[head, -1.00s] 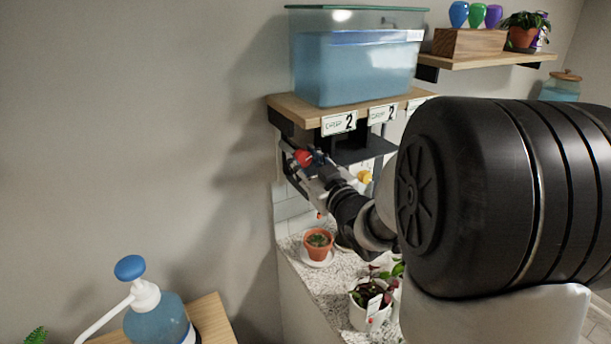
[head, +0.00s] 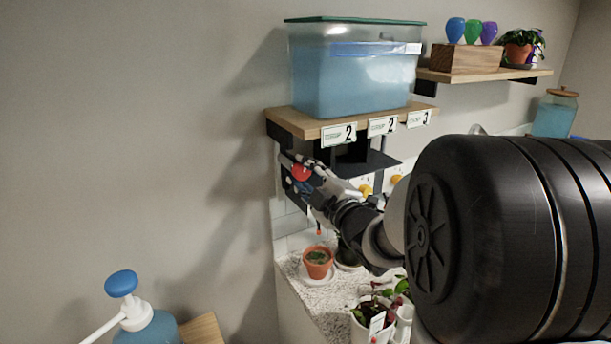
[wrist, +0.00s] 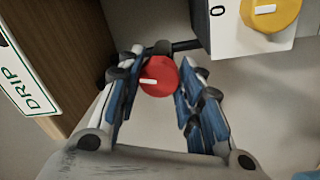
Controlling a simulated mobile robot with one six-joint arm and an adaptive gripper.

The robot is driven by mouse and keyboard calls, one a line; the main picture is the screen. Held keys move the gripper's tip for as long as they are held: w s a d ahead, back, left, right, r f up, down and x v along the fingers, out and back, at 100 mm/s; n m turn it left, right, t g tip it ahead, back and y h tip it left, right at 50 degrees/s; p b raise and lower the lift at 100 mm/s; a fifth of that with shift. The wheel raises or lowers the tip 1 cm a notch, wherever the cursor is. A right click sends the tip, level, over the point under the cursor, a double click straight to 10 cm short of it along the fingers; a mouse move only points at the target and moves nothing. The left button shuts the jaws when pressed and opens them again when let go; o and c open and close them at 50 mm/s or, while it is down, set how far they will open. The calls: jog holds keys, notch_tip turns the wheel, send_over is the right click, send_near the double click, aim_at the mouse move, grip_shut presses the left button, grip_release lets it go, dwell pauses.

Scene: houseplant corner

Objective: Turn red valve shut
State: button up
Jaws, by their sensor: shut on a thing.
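The red valve (head: 301,172) is a round knob below the left end of the wooden shelf. In the wrist view the red valve (wrist: 158,76) carries a short white mark and sits between the two blue-padded fingers. My gripper (head: 306,178) is shut on it, and also shows in the wrist view (wrist: 155,90). The fingers hide the sides of the knob. The pipe behind it is mostly hidden.
A blue water tank (head: 355,75) stands on the wooden shelf (head: 300,123), close above my gripper. Yellow knobs (head: 366,190) sit to the right; one yellow knob (wrist: 270,12) is near. Below are a terracotta pot (head: 318,264) and a white pot (head: 372,325).

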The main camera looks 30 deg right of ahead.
jog(key=shift+r+n, duration=0.15)
jog(key=shift+n, duration=1.45)
jog(key=o, duration=1.1)
jog(key=shift+c, duration=0.2)
jog(key=s+f, duration=0.1)
jog(key=s, duration=1.1)
jog(key=shift+d, duration=0.25)
